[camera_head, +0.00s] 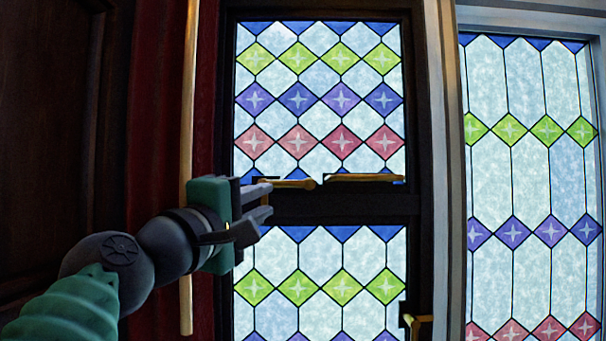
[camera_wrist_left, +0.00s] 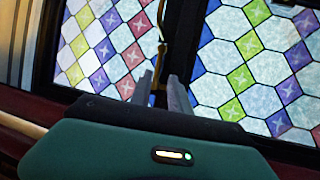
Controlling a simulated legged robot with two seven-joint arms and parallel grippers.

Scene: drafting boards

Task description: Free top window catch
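The top window (camera_head: 318,105) is a dark-framed stained-glass pane. Along its bottom edge is a brass catch in two visible parts: a short left piece (camera_head: 298,184) and a longer bar (camera_head: 365,178) to its right. My left gripper (camera_head: 270,199) is just left of the short piece, fingers apart and pointing right at the dark rail. The upper fingertip overlaps the catch's left end in the head view; I cannot tell whether they touch. In the left wrist view brass (camera_wrist_left: 162,50) shows beyond and between the open fingers (camera_wrist_left: 160,76). My right gripper is not in view.
A lower stained-glass window (camera_head: 318,285) sits below the rail, with another brass handle (camera_head: 417,325) at its right. A red curtain (camera_head: 160,110) and a pale vertical pole (camera_head: 189,120) stand left of the window. A light-framed window (camera_head: 530,180) is at the right.

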